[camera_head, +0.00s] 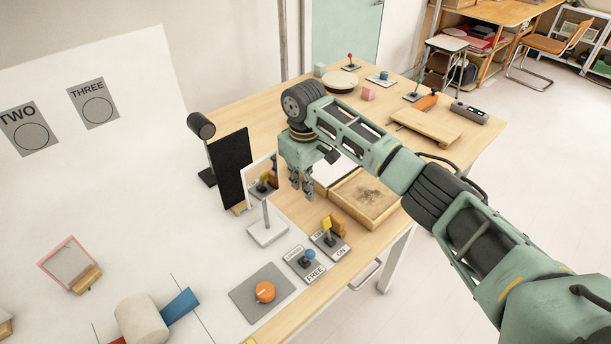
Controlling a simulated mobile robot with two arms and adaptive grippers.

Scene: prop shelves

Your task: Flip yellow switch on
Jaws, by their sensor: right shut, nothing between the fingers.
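The yellow switch (326,223) is a small lever with a yellow head on a dark base. It stands on a grey plate (341,253) near the table's front edge, with ON printed at the near end. The label at the far end is partly hidden. The lever's exact tilt is hard to tell. My right gripper (303,196) points down, shut and empty, above and behind the switch, up and left of it in the picture, apart from it. My left gripper is not in view.
A blue-headed switch (310,254) on a FREE plate and an orange knob (265,291) sit left of the yellow switch. A small stand (268,233) and a black panel (231,168) are behind. A wooden tray (392,221) lies right.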

